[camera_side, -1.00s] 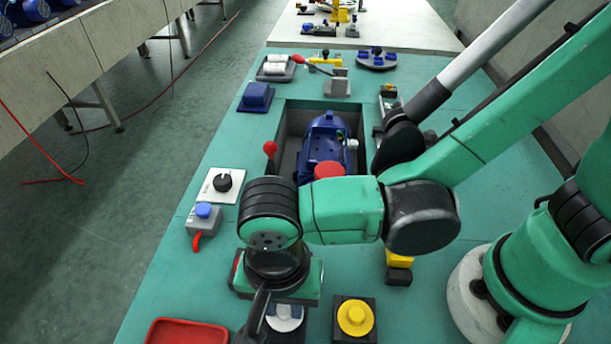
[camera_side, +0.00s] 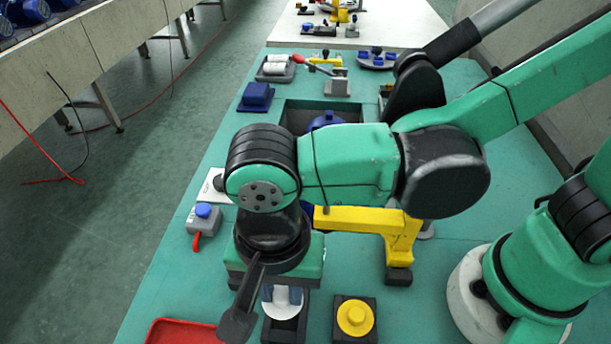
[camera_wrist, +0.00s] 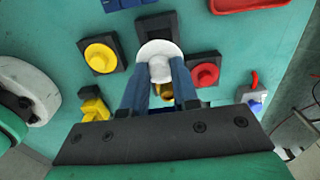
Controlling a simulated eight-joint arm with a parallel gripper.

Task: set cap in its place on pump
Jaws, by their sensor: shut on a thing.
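My gripper (camera_wrist: 160,85) is shut on a white cap (camera_wrist: 160,52), a round disc with a raised knob, held between blue fingers in the wrist view. The cap also shows in the side view (camera_side: 283,297), under my wrist and apparently above a dark square holder (camera_side: 285,330). The blue pump (camera_side: 327,121) lies in a recess in the bench behind my arm. Only its top shows, so the place for the cap is hidden.
A yellow round part (camera_side: 355,316) on a dark base stands right of the holder. A red round part (camera_wrist: 205,75) is on the other side. A yellow bracket (camera_side: 365,219) stands behind. A red tray (camera_side: 180,332) and a grey box with blue button (camera_side: 203,218) are left.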

